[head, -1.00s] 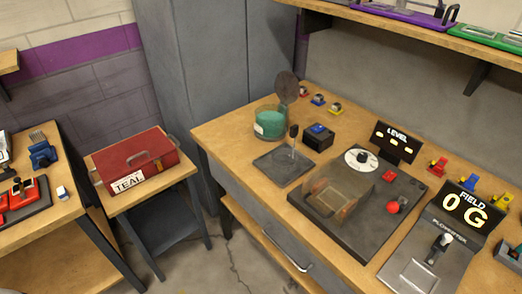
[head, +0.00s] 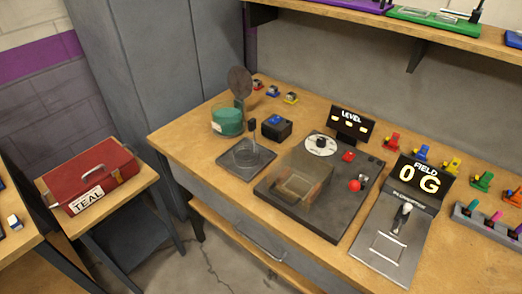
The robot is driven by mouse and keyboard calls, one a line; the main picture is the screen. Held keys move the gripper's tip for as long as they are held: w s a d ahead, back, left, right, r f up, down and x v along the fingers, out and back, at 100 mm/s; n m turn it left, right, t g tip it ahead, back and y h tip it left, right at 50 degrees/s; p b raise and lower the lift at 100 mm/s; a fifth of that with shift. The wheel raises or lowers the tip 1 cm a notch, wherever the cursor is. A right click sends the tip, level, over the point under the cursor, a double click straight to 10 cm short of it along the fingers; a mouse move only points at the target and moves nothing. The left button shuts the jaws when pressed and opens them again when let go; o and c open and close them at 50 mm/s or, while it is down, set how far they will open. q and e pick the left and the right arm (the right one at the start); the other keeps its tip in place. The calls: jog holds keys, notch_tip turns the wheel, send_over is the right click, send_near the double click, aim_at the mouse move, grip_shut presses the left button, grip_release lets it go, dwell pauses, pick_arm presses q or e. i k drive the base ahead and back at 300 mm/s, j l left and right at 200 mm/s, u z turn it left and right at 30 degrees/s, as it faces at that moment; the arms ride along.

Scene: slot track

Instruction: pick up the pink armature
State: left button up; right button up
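A grey rack (head: 484,225) stands at the right edge of the bench in the head view. Several small coloured pieces stand in it. Neither of my grippers is in view.
A red TEAL box (head: 92,175) sits on a side table. A shelf (head: 400,30) overhangs the back.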

aim_at(489, 223)
jog(key=z, duration=0.75)
